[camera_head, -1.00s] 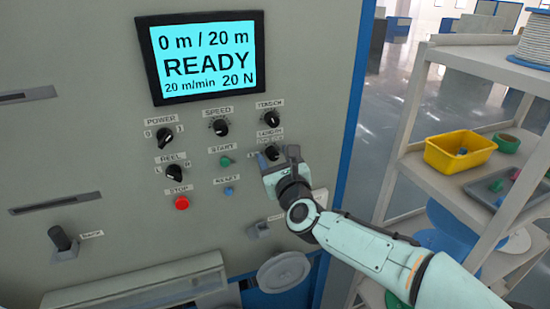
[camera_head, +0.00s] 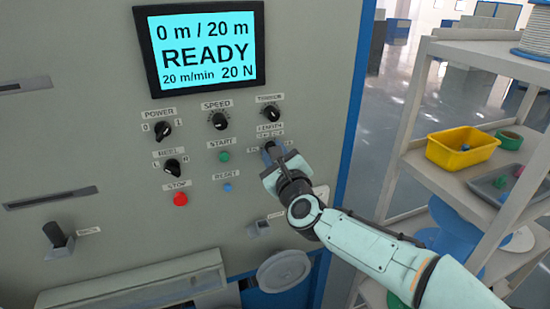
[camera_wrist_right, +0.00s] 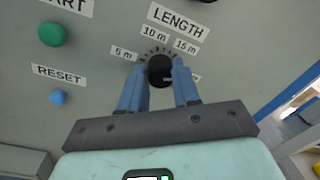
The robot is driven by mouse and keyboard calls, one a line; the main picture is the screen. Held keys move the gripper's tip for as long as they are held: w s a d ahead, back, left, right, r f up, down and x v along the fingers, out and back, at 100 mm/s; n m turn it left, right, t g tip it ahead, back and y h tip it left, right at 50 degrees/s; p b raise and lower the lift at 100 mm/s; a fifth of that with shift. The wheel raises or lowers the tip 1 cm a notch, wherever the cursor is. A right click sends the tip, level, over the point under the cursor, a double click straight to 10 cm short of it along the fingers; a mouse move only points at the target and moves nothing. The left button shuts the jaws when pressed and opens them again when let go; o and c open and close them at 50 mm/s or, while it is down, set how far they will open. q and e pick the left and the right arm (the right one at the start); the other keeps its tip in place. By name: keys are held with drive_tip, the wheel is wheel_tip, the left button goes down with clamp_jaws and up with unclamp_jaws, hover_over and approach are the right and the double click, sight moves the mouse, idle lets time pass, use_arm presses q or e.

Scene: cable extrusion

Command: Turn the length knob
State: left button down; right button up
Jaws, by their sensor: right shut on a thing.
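The black length knob (camera_wrist_right: 160,70) sits under the LENGTH label (camera_wrist_right: 178,20), with marks 5 m, 10 m and 15 m around it; a further label on its right is partly hidden. My right gripper (camera_wrist_right: 160,84) has its two blue fingers on either side of the knob and is shut on it. In the head view my right gripper (camera_head: 276,154) covers most of the knob, below the tension knob (camera_head: 271,114). The screen (camera_head: 206,52) reads 0 m / 20 m, READY, 20 m/min, 20 N. My left gripper is not in view.
Nearby are the speed knob (camera_head: 219,121), power knob (camera_head: 162,130), reel knob (camera_head: 173,168), green start button (camera_head: 224,157), blue reset button (camera_head: 228,187) and red stop button (camera_head: 180,199). A shelf with a yellow bin (camera_head: 462,149) stands at the right.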

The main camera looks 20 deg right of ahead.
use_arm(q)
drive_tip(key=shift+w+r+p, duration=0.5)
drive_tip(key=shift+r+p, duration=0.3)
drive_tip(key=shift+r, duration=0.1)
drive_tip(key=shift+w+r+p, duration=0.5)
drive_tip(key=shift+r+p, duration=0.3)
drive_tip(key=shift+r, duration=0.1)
use_arm(e)
drive_tip(key=shift+d+n+y, duration=0.15)
drive_tip(key=shift+n+y, duration=0.35)
drive_tip(key=shift+n, duration=7.65)
drive_tip(key=shift+d+n+y, duration=0.1)
drive_tip(key=shift+n+y, duration=0.4)
drive_tip(key=shift+n, duration=7.65)
drive_tip(key=o, duration=1.1)
drive_tip(key=shift+c, duration=0.2)
drive_tip(key=shift+s, duration=0.1)
